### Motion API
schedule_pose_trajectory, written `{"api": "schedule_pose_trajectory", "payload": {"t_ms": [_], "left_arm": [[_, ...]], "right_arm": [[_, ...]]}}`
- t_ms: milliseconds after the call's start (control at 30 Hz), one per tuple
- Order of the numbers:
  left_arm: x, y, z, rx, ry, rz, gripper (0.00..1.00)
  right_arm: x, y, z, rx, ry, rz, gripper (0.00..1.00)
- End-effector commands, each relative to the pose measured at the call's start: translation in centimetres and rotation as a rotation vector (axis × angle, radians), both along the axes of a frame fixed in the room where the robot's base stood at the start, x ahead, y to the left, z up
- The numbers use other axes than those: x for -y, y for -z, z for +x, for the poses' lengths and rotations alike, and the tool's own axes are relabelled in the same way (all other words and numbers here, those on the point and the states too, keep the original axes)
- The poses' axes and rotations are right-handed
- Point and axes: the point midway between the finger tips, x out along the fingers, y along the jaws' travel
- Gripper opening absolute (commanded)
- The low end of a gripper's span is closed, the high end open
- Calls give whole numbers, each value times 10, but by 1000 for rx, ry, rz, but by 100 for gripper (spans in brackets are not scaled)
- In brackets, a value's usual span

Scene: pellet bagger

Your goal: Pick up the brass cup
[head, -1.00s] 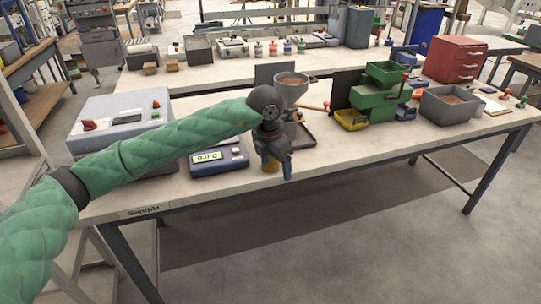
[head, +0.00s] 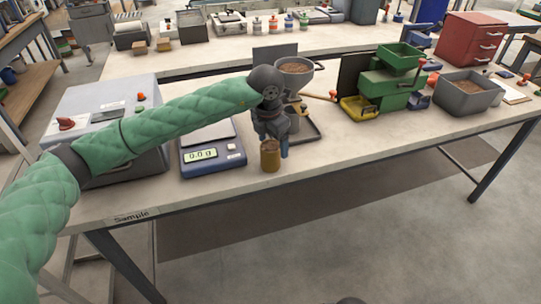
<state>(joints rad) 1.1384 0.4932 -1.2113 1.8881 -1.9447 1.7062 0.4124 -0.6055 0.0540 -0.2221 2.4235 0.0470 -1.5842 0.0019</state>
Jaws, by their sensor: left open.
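The brass cup (head: 270,157) stands upright near the front edge of the table (head: 340,156). It looks filled with something brown. The other finger is hidden, so I cannot tell whether the fingers touch the cup. The gripper is open. My right gripper is not in view.
A blue scale (head: 212,158) reading 0.0 stands left of the cup. A hopper on a stand (head: 296,75) is just behind my gripper. A green machine (head: 389,83) and a grey bin of pellets (head: 467,98) stand to the right. The table front right of the cup is clear.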

Motion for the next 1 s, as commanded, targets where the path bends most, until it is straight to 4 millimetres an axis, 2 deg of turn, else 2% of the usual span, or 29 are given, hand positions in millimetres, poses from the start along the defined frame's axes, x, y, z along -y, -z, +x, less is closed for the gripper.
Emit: {"api": "schedule_pose_trajectory", "payload": {"t_ms": [267, 400, 600, 800, 1000], "left_arm": [[-3, 18, 1, -1, -1, 0, 77], [-8, 36, 2, -2, -2, 1, 77], [-4, 57, 4, 0, 0, -1, 77], [-4, 58, 4, 1, 0, -1, 77], [-4, 58, 4, 1, 0, -1, 38]], "right_arm": [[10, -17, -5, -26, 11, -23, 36], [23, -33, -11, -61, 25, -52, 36], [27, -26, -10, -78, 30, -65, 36], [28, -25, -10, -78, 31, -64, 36], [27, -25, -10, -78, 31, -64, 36]]}}
